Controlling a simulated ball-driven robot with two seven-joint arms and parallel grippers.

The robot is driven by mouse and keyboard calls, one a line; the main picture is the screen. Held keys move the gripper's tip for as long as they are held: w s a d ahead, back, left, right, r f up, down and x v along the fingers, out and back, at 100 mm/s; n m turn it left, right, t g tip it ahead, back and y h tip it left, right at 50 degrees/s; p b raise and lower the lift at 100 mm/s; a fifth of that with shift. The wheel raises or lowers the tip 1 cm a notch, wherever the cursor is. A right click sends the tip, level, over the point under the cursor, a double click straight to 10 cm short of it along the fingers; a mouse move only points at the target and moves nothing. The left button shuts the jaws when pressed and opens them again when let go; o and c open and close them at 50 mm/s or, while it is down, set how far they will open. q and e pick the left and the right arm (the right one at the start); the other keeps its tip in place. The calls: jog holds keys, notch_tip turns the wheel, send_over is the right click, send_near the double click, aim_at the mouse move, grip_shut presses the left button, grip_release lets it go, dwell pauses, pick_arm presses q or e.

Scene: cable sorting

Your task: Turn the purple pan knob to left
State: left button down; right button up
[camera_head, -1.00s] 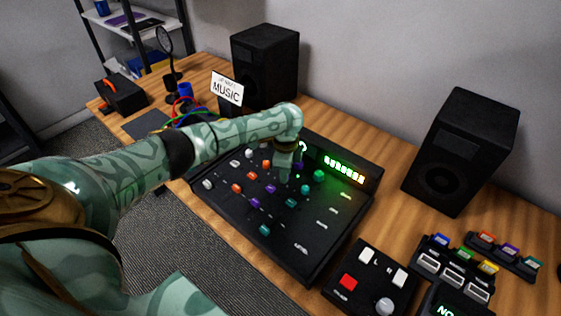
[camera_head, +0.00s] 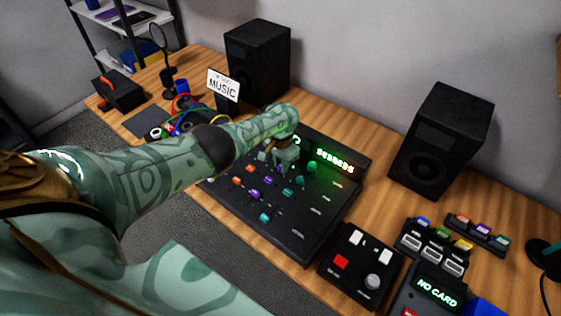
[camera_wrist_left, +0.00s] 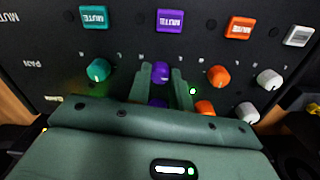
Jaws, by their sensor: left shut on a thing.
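The purple pan knob (camera_wrist_left: 160,71) stands in the pan row of the black mixer (camera_head: 283,237), below the purple mute button (camera_wrist_left: 170,20) in the left wrist view. My left gripper (camera_wrist_left: 161,77) has its fingertips on both sides of this knob and is shut on it. A second purple knob (camera_wrist_left: 158,102) shows lower down between the fingers, partly hidden. In the head view my left gripper (camera_head: 279,157) is down at the mixer's upper part and hides some knobs. The knob's pointer direction is unclear. My right gripper is not in view.
A teal knob (camera_wrist_left: 98,69) and an orange knob (camera_wrist_left: 218,77) flank the purple one closely. A green display (camera_head: 335,160) is on the mixer's back edge. Two speakers (camera_head: 440,140) (camera_head: 259,62), a music sign (camera_head: 223,86) and a control box (camera_head: 360,265) stand around it.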

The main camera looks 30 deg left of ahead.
pick_arm(q)
jog(key=shift+n, duration=0.9)
jog(key=c, duration=1.3)
grip_release()
jog(key=shift+o, duration=0.2)
notch_tip(320, 180, up, 16)
jog(key=p, duration=1.3)
jog(key=shift+r, duration=0.15)
